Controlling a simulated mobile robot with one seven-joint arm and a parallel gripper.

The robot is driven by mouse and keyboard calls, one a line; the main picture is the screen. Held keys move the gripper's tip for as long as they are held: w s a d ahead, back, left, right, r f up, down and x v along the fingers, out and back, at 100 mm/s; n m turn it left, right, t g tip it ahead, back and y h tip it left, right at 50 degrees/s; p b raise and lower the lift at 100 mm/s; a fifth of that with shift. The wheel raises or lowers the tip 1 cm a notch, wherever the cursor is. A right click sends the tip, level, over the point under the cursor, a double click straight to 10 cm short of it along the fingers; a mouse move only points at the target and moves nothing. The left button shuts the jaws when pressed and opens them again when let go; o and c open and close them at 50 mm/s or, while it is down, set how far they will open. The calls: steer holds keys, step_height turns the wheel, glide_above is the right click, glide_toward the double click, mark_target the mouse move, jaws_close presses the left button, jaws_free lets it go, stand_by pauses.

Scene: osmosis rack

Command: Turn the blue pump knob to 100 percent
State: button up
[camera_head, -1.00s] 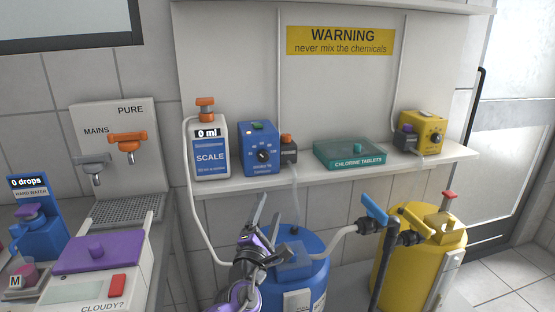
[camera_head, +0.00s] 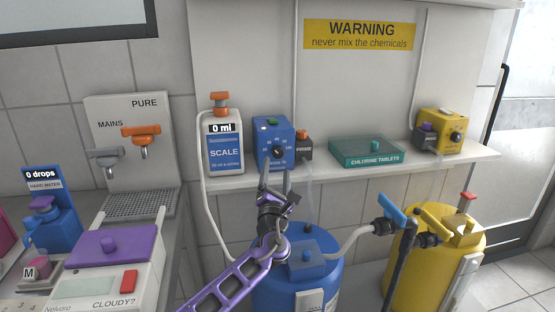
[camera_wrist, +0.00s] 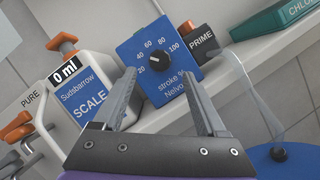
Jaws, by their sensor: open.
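The blue pump (camera_head: 273,135) stands on the shelf, its front facing me. My gripper (camera_head: 276,173) is open and empty, just below and in front of the pump. In the wrist view, the fingers (camera_wrist: 160,75) stand apart, one to each side of the lower pump face, and the knob appears between and slightly above their tips. I see no contact with it.
Left of the pump stands the white scale bottle (camera_head: 225,155); close on its right is the black PRIME block (camera_head: 304,150). The green chlorine box (camera_head: 368,152) and yellow pump (camera_head: 441,131) are farther right. A blue tank (camera_head: 325,265) stands below the shelf (camera_head: 400,170).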

mark_target(278, 155)
steer(key=x, duration=0.5)
steer(key=shift+w, duration=0.2)
jaws_close()
